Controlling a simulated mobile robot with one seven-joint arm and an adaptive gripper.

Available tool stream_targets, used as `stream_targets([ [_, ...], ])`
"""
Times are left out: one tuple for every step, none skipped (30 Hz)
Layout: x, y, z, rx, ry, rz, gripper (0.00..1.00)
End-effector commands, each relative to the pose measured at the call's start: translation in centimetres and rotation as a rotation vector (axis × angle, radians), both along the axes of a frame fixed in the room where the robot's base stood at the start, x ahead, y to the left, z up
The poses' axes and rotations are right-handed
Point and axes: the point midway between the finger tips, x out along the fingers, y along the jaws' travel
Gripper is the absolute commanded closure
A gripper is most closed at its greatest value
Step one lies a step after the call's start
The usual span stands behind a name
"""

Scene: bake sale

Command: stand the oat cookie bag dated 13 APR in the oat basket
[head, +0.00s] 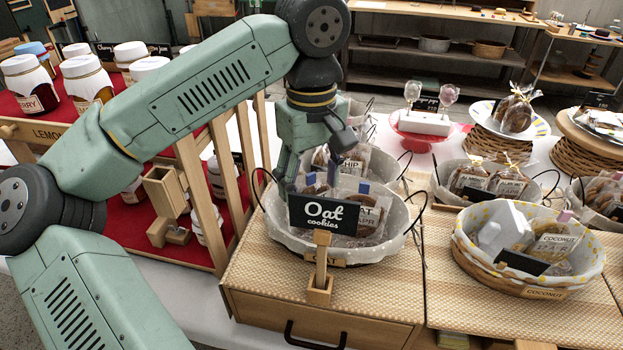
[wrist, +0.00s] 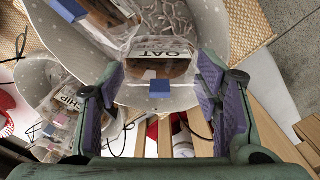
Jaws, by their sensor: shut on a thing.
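My gripper (head: 308,185) points down over the left side of the oat basket (head: 340,256), a white-lined basket with a black "Oat cookies" sign (head: 323,213) at its front. In the wrist view, the purple finger pads are on both sides of a clear bag (wrist: 160,68) with an OAT label and a blue clip. The gripper is shut on this bag. Its date is not readable. Another oat bag (head: 372,212) with a blue-grey clip stands to the right in the basket; its label partly shows APR. The oat basket also shows in the wrist view (wrist: 214,25).
A chip cookie basket (head: 385,163) stands just behind. A coconut basket (head: 515,282) is to the right. A wooden jar rack (head: 208,200) is close on the left. A small wooden sign holder (head: 320,285) stands before the oat basket.

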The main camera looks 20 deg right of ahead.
Motion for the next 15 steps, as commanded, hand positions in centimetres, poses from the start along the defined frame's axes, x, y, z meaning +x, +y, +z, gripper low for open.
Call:
stream_targets([
  [0.00,0.00,-0.21,0.000,0.000,0.000,0.55],
  [0.00,0.00,-0.34,0.000,0.000,0.000,0.55],
  [0.00,0.00,-0.47,0.000,0.000,0.000,0.55],
  [0.00,-0.01,-0.31,0.000,0.000,0.000,0.40],
  [0.00,-0.01,-0.28,0.000,0.000,0.000,0.38],
  [0.00,0.00,-0.28,0.000,0.000,0.000,0.35],
  [0.00,0.00,-0.28,0.000,0.000,0.000,0.33],
  [0.00,0.00,-0.28,0.000,0.000,0.000,0.31],
  [0.00,-0.01,-0.27,0.000,0.000,0.000,0.29],
  [0.00,-0.01,-0.27,0.000,0.000,0.000,0.27],
  [0.00,-0.01,-0.27,0.000,0.000,0.000,0.25],
  [0.00,-0.01,-0.26,0.000,0.000,0.000,0.22],
  [0.00,-0.01,-0.26,0.000,0.000,0.000,0.22],
  [0.00,-0.01,-0.26,0.000,0.000,0.000,0.22],
  [0.00,-0.01,-0.26,0.000,0.000,0.000,0.22],
])
